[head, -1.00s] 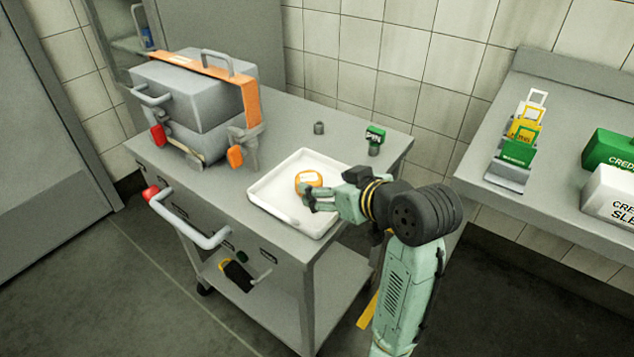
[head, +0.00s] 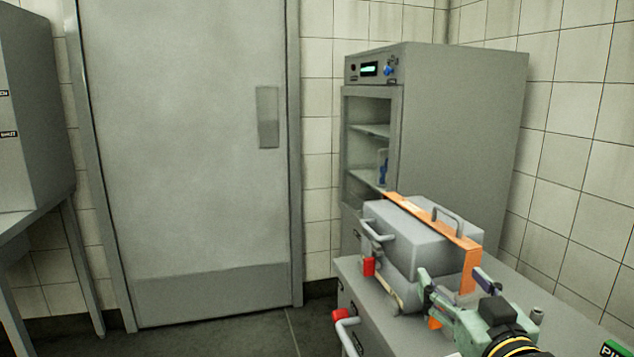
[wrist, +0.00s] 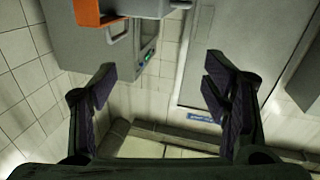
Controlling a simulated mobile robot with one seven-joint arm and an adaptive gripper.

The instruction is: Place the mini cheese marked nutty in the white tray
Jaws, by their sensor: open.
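My gripper (head: 456,285) is raised in front of the grey case on the cart. In the wrist view my gripper (wrist: 160,85) has its fingers spread wide with nothing between them. The mini cheese is not in view now. The white tray is out of the head view or only a sliver at its bottom edge; I cannot tell which. A second earlier, an orange-yellow round cheese with a pale label lay in the white tray, beside my fingers. Its label was too small to read.
The grey case (head: 408,238) with an orange band stands on the cart (head: 345,268), close to my gripper. A glass-fronted cabinet (head: 455,130) stands behind it. A closed door (head: 190,150) is at left, with clear floor before it. A green sign (head: 613,349) shows at lower right.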

